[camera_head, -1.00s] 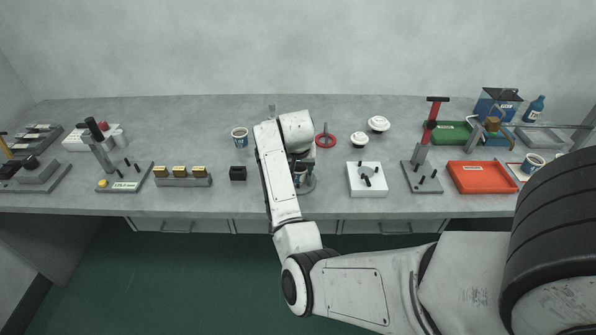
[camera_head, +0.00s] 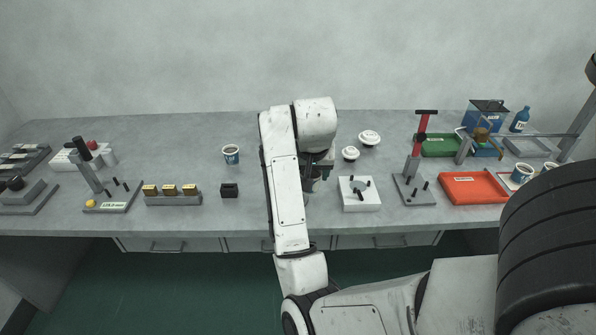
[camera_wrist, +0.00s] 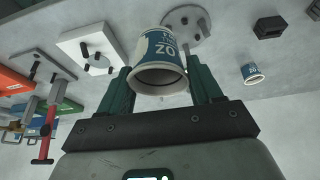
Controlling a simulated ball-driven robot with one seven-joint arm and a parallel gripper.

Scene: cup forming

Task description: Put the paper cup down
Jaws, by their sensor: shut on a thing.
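The paper cup (camera_wrist: 160,52) is white and blue with large lettering, and shows in the wrist view with its open rim towards the camera. My gripper (camera_wrist: 163,75) has its green fingers on either side of the cup and is shut on it. In the head view my gripper (camera_head: 322,172) is over the bench, partly hidden behind my arm. The held cup is mostly hidden there. I cannot tell the gap under the cup.
Another cup (camera_head: 231,155) stands on the bench left of my arm, behind a small black block (camera_head: 229,190). A white fixture (camera_head: 359,195) stands to the right, near white round pieces (camera_head: 369,138). A red tray (camera_head: 472,188) lies further right. A grey round base (camera_wrist: 180,27) shows beyond the held cup.

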